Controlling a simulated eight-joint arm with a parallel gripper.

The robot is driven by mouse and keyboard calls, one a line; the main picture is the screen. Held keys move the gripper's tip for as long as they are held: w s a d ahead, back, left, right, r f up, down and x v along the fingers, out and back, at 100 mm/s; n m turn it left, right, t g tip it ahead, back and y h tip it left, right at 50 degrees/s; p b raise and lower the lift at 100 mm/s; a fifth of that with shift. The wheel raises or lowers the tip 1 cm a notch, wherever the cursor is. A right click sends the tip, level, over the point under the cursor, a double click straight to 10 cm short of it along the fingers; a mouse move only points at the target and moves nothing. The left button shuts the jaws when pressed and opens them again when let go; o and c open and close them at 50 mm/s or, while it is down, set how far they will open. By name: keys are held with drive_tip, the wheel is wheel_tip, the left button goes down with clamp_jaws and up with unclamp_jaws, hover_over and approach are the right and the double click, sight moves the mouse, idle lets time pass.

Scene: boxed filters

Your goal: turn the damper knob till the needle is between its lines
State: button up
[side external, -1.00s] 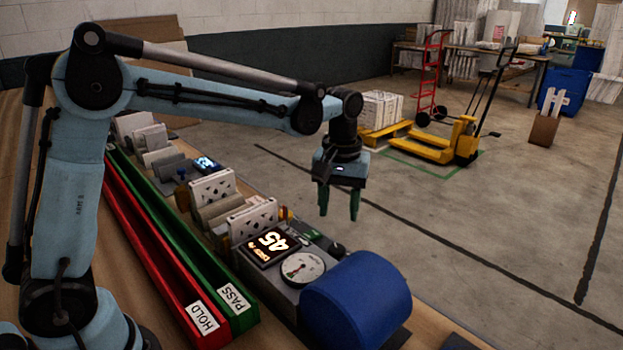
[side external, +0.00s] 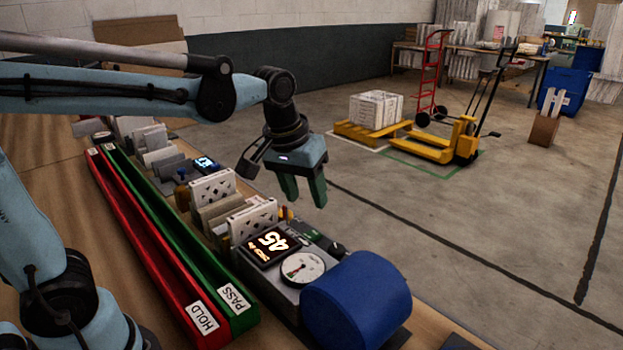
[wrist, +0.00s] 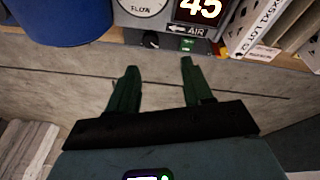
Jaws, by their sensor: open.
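The damper knob (side external: 337,247) is a small dark knob on the far side of the grey housing, beside the gauge. It also shows in the wrist view (wrist: 151,41), beyond my fingertips. The round white gauge (side external: 303,267) sits on the housing top; its needle and lines are too small to read. In the wrist view the gauge (wrist: 143,6), marked FLOW, is cut off by the top edge. My gripper (side external: 305,198) is open and empty, fingers downward, above and apart from the housing. In the wrist view its two green fingers (wrist: 160,66) are spread, touching nothing.
A lit display (side external: 270,246) reads 45. Boxed filters (side external: 252,220) stand in a row to the left. The red HOLD (side external: 150,238) and green PASS (side external: 175,235) channels run alongside.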

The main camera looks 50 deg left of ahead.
drive_tip(key=shift+s+a+f+m+t, duration=0.3)
drive_tip(key=shift+s+f+m+t, duration=0.35)
drive_tip(key=shift+s, duration=0.75)
drive_tip(key=shift+s+a+f+m+t, duration=0.35)
drive_tip(key=shift+s+f+m+t, duration=0.3)
drive_tip(key=shift+s, duration=0.7)
drive_tip(key=shift+s+a+f+m+t, duration=0.3)
drive_tip(key=shift+s+f+m+t, duration=0.3)
drive_tip(key=shift+s, duration=0.8)
drive_tip(key=shift+r, duration=0.15)
